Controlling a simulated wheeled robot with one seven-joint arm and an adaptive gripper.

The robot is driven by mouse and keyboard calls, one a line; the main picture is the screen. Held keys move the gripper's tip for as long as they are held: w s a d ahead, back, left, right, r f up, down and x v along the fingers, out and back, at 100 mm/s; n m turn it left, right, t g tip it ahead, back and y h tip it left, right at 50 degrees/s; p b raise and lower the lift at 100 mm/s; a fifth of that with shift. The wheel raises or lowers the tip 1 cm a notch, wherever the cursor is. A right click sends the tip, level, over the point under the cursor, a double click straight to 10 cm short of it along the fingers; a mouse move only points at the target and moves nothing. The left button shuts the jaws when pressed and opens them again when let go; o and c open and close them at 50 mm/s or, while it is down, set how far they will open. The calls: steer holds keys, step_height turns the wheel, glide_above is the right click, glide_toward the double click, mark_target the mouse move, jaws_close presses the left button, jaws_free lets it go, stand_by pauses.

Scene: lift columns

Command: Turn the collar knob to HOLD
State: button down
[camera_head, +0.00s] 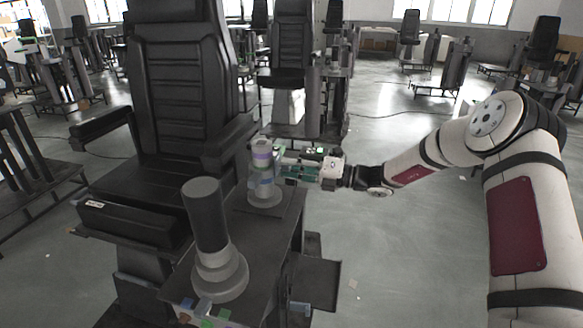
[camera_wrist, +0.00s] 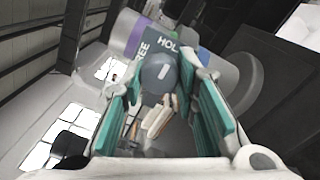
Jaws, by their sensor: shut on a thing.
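The grey column with the collar (camera_head: 262,186) stands on a dark platform beside the black chair. In the wrist view its collar carries a dark label plate (camera_wrist: 168,40) reading "HOLD" toward the right and "FREE" toward the left. A round dark-grey knob (camera_wrist: 158,73) with a short white mark sits just below the label. The mark looks tilted toward the HOLD side, but its exact setting is hard to tell. My gripper (camera_head: 279,168) reaches the column from the right. Its green-padded fingers lie either side of the knob and are shut on it; the contact is partly hidden.
A second column with a black top (camera_head: 207,215) and stepped grey base stands nearer on the same platform (camera_head: 262,235). The black chair (camera_head: 185,95) is close on the left. Open floor (camera_head: 400,260) lies to the right; more chairs stand behind.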

stand_by(0.3)
steer(key=c, duration=1.2)
jaws_free()
steer(key=shift+c, duration=0.2)
steer(key=shift+d, duration=0.1)
steer(key=v, duration=1.2)
